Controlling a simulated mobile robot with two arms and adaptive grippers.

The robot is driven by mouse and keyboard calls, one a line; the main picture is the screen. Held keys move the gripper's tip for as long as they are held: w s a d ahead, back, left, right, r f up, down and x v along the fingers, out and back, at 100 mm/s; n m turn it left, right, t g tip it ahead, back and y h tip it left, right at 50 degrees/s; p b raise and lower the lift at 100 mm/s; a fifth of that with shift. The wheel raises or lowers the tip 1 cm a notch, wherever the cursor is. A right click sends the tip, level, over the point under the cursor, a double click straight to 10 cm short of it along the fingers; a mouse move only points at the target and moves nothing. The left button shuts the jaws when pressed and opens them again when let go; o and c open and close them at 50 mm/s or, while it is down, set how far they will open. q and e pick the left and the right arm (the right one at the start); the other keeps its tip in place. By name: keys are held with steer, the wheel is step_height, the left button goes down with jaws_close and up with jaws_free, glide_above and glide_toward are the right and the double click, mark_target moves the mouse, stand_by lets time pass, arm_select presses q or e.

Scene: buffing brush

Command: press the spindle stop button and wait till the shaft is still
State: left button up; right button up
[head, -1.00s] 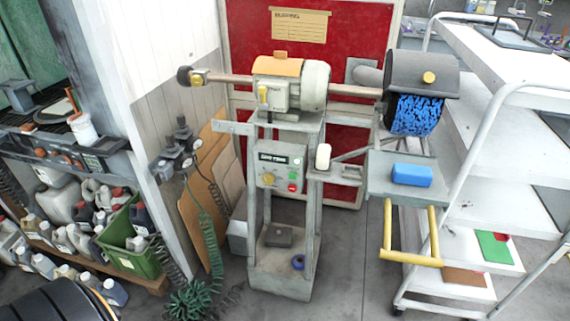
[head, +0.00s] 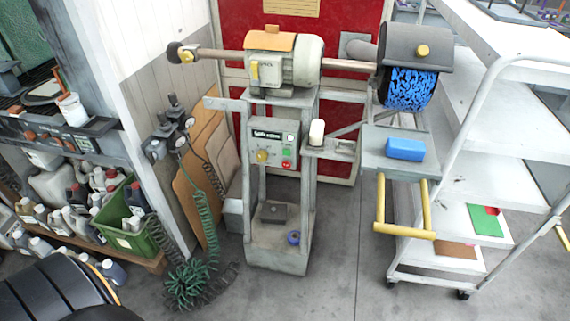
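The grey buffing machine's motor (head: 300,62) stands on a pedestal. Its shaft (head: 345,65) runs right to a blue brush (head: 410,92) under a dark hood (head: 412,50). The shaft's left part (head: 222,54) ends in a small dark wheel. Whether the shaft turns cannot be told. The control box (head: 275,142) below the motor faces me. It carries a yellow knob (head: 262,156), a green button (head: 287,152) and, just below it, a red button (head: 286,164), which looks like the stop button. Nothing covers the buttons. Neither gripper is in view.
A tray with a blue block (head: 404,149) and a yellow bar frame (head: 405,228) juts out below the brush. A white shelf cart (head: 475,160) stands at the right. Green coiled hoses (head: 190,280) lie at left. The floor (head: 330,285) before the pedestal is clear.

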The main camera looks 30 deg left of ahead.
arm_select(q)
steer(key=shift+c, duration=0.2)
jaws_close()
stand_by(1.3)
